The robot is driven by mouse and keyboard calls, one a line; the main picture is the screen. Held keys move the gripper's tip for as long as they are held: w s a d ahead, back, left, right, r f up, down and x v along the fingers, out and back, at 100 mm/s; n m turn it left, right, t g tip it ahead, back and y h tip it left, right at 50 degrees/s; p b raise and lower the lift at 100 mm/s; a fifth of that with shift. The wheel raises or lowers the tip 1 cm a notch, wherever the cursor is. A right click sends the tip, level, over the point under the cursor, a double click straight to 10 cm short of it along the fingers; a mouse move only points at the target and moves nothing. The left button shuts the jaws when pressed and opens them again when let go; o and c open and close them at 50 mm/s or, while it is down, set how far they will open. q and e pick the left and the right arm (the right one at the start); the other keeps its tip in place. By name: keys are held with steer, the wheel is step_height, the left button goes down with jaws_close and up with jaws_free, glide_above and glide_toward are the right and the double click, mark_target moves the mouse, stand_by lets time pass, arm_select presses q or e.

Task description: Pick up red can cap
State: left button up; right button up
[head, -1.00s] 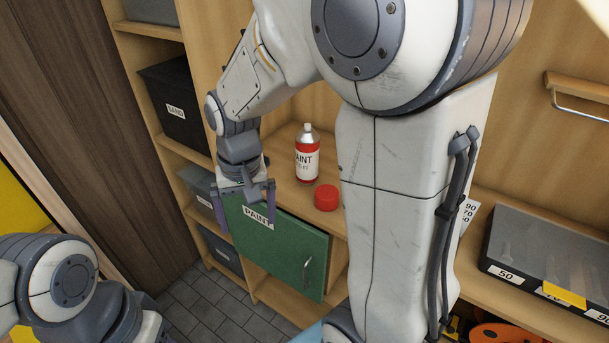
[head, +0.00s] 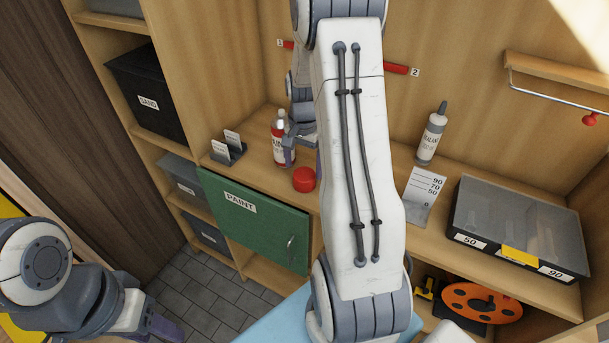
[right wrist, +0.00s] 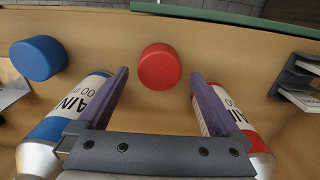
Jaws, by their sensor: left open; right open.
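The red can cap (head: 304,180) sits on the wooden shelf near its front edge. In the right wrist view the red cap (right wrist: 160,64) lies ahead, between the lines of my open fingers, not gripped. My right gripper (head: 303,155) is low over the shelf behind the cap, open and empty. The red paint can (head: 279,153) stands upright beside one finger; it also shows in the right wrist view (right wrist: 232,112). I cannot tell whether they touch. My left gripper (head: 158,328) is at the lower left, open and away from the shelf.
A blue cap (right wrist: 38,58) and a blue paint can (right wrist: 62,120) are by the other finger, hidden in the head view. A card holder (head: 229,151) stands left of the red can. The green door (head: 255,220) is below. A sealant tube (head: 431,137) stands right.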

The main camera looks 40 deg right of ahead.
mark_target(304, 174)
steer(key=shift+w+d+f+p, duration=0.15)
steer(key=shift+f+p, duration=0.5)
steer(key=shift+f, duration=1.65)
steer(key=c, duration=1.2)
